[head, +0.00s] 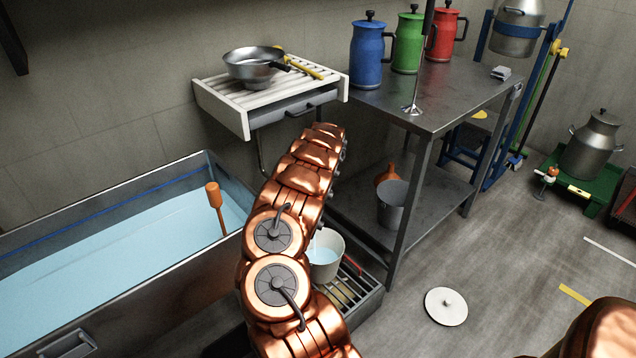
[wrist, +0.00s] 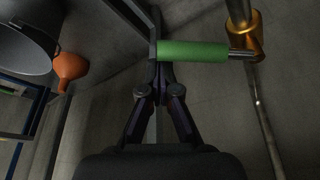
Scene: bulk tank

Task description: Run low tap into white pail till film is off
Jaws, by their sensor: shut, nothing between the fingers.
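The white pail (head: 329,247) stands on a floor grate, partly behind my arm, with pale blue liquid in it. A thin pale streak shows above its liquid. In the wrist view, a tap has a brass body (wrist: 246,36) and a green lever (wrist: 192,51). My gripper (wrist: 160,65) is shut and empty, its fingertips close to the lever's left end; I cannot tell if they touch. My arm hides the gripper and tap in the head view. The open tank (head: 150,178) holds pale blue liquid. No film can be made out.
The steel table (head: 440,85) carries blue, green and red cans. Its lower shelf holds a grey bucket (head: 392,205) and an orange funnel (head: 386,174). A slatted rack (head: 225,105) bears a pan. A white lid (head: 446,306) lies on the floor. An orange-handled tool (head: 216,205) stands in the tank.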

